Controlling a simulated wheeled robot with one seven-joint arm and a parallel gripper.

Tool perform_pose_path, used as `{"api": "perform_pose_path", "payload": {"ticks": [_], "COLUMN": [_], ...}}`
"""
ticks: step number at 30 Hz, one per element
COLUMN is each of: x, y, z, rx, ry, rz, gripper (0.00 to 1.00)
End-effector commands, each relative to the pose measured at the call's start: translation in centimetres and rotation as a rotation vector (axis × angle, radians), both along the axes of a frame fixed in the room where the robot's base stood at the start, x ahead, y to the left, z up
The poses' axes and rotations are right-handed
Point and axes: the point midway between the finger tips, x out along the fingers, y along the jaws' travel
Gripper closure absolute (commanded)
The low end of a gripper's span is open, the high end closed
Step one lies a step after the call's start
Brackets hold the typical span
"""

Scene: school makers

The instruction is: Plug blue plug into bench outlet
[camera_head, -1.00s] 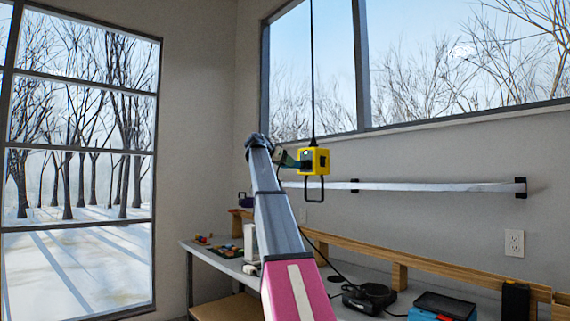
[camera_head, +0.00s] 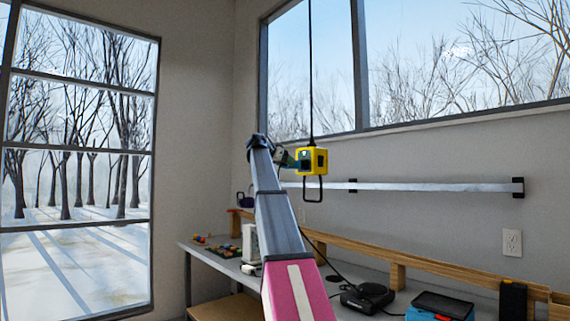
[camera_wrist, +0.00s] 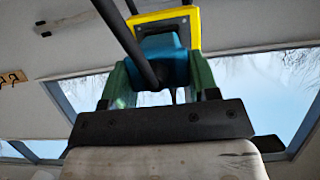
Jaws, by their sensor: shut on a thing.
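A yellow outlet box (camera_head: 321,153) with dark sockets hangs from a black cord above the bench, with a black wire loop below it. My gripper (camera_head: 288,158) is at the left side of the box. In the wrist view, its green fingers (camera_wrist: 160,72) are shut on the blue plug (camera_wrist: 174,42). The plug faces the yellow box (camera_wrist: 195,30) and appears close against it. The prongs are hidden, so I cannot tell whether the plug is seated. A thick black bar or cord crosses in front of part of the plug.
A wall outlet (camera_head: 512,242) is at the right.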

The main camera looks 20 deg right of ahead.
Motion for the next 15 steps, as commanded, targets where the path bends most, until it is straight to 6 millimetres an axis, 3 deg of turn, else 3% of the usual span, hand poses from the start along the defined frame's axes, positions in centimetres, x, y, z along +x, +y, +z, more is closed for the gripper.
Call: {"api": "perform_pose_path", "payload": {"ticks": [15], "x": [0.34], "y": [-0.81], "z": [0.02], "rx": [0.000], "ry": [0.000], "rz": [0.001], "gripper": [0.74]}}
